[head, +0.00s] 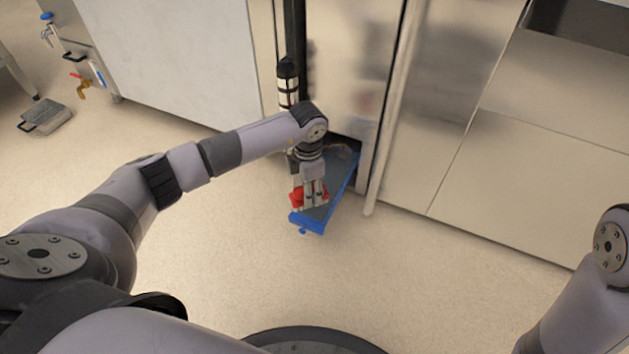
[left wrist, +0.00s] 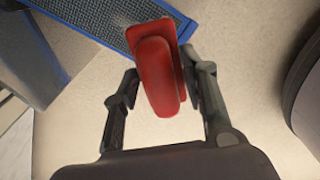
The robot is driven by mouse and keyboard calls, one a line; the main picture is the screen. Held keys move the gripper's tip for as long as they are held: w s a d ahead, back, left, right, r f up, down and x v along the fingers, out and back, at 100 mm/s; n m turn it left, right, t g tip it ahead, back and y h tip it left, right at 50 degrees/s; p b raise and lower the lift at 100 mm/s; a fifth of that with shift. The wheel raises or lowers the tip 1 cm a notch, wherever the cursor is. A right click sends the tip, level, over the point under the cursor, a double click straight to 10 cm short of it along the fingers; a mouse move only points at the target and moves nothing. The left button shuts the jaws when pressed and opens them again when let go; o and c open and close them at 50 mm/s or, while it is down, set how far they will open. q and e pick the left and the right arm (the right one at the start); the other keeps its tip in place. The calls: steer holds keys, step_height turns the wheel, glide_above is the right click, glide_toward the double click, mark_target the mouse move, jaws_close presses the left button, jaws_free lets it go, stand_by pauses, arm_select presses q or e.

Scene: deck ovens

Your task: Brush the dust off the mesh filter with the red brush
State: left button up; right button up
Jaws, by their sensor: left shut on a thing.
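The mesh filter (head: 343,184) is a long grey panel with a blue rim, low at the opening in the cabinet front in the head view. In the left wrist view a grey mesh panel with a blue edge (left wrist: 85,14) runs along the top. My left gripper (head: 314,200) is shut on the red brush (head: 296,197), over the near end of the filter. In the left wrist view the brush (left wrist: 157,75) sits between the fingers and overlaps the panel's end; I cannot tell whether it touches. My right gripper is out of view; only part of that arm shows.
Another dark mesh surface with a blue edge (left wrist: 28,60) shows at the left of the left wrist view. Steel cabinet fronts (head: 440,110) stand behind and to the right. A flat grey object (head: 44,117) lies on the floor at far left. The floor in front is clear.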

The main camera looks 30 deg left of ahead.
arm_select(q)
steer(key=shift+r+p, duration=0.55)
steer(key=shift+r, duration=0.5)
